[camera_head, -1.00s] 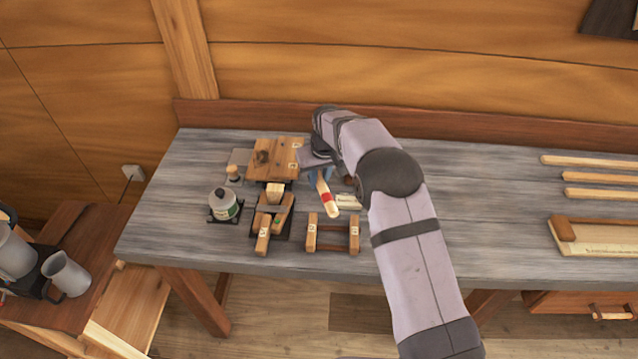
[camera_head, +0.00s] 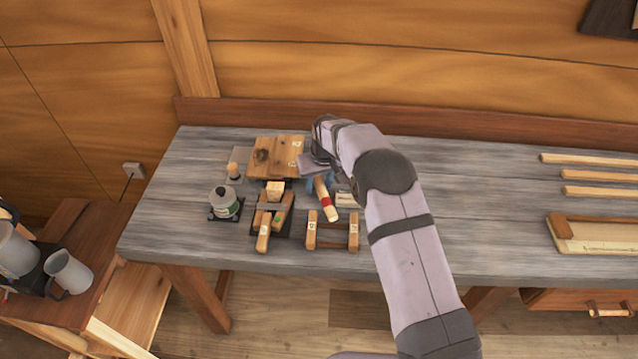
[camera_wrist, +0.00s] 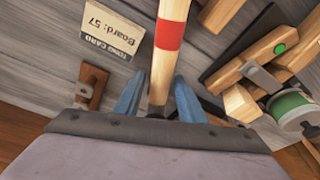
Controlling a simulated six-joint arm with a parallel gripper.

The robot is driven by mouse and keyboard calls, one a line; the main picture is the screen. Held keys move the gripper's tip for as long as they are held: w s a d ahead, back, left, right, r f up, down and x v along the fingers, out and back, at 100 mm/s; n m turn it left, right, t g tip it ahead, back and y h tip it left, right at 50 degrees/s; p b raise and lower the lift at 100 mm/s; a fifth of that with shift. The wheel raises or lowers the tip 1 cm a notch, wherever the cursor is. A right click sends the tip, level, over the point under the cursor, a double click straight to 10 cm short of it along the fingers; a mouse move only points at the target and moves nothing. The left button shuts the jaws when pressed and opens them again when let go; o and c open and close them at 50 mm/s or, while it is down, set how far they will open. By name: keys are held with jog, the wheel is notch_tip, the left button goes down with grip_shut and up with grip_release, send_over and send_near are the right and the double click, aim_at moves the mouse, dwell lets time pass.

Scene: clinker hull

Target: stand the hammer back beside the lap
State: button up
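The hammer's pale wooden handle with a red band (camera_head: 327,203) slants down toward the front of the bench; it also shows in the wrist view (camera_wrist: 168,38). My gripper (camera_head: 320,183) has a blue finger on each side of the handle, and in the wrist view its fingers (camera_wrist: 158,80) appear closed about it. The hammer's head is not visible. Whether the hammer touches the bench, I cannot tell.
Wooden clamps (camera_head: 263,232) and a two-bar wooden clamp (camera_head: 332,230) sit in front. A grey-white pot (camera_head: 224,203) stands left. A tonq-card-like label reading "Board: 57" (camera_wrist: 97,32) lies beside the handle. Wooden strips (camera_head: 590,176) lie far right; the bench (camera_head: 480,200) between is clear.

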aim_at(324, 190)
jog(key=b+v, duration=0.3)
jog(key=v, duration=0.9)
jog(key=shift+r+b, duration=0.2)
jog(key=shift+b, duration=0.1)
jog(key=s+d+m+g, duration=0.1)
jog(key=s+d+m, duration=0.1)
jog(key=s+d, duration=1.05)
jog(key=s+d+f+m, duration=0.1)
jog(key=s+d+f, duration=0.1)
jog(key=s, duration=0.8)
jog(key=s+d+f+m+g+h, duration=0.1)
jog(key=s+d+f, duration=0.2)
jog(key=s, duration=0.7)
jog(key=shift+d+f+g, duration=0.25)
jog(key=shift+d+g, duration=0.05)
jog(key=shift+d, duration=0.45)
jog(key=shift+s+f, duration=0.1)
jog(key=shift+s, duration=0.15)
jog(key=shift+c, duration=0.5)
